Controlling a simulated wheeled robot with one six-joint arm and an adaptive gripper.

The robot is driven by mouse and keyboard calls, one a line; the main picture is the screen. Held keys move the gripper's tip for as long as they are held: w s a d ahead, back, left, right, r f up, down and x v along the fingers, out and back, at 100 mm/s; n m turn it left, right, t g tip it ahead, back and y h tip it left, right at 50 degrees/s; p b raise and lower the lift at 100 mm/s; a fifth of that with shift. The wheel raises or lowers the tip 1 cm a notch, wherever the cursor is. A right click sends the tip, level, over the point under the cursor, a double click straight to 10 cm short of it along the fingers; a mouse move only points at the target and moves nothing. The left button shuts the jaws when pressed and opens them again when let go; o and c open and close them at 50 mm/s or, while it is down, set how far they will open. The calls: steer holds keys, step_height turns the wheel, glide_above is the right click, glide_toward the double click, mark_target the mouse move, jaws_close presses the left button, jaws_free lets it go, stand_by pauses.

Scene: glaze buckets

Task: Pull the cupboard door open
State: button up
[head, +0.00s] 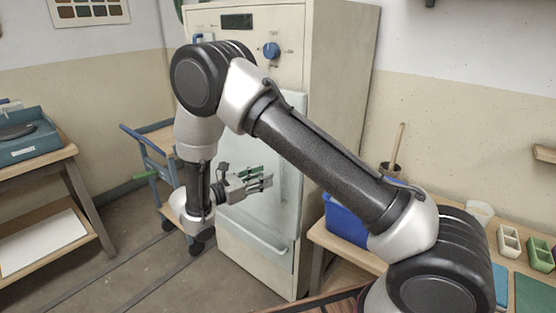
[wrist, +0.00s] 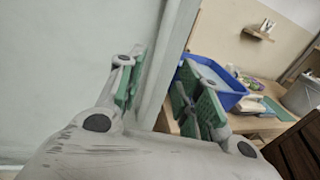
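The cream cupboard (head: 341,70) stands against the back wall, with a dial and a small display at its top. Its pale door (head: 287,130) covers the front, with a horizontal bar (head: 255,241) low on it. My arm hides part of the door, and I cannot tell whether it is fully closed. My gripper (head: 268,180) is in front of the door, pointing right. In the wrist view my gripper (wrist: 165,88) has its green-padded fingers spread apart. A pale upright strip (wrist: 168,65) shows between them; I cannot tell whether the fingers touch it.
A blue bin (head: 345,222) sits on the wooden table (head: 330,243) right of the cupboard. A blue-framed trolley (head: 150,150) stands to its left. A wooden bench (head: 60,160) is at far left. Floor (head: 150,275) is clear in front of the trolley.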

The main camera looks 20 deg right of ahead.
steer(key=r+x, duration=0.1)
steer(key=x, duration=0.6)
steer(key=shift+w+d+r+t+h, duration=0.25)
steer(key=shift+w+t+h, duration=0.05)
steer(key=shift+w, duration=0.05)
jaws_close()
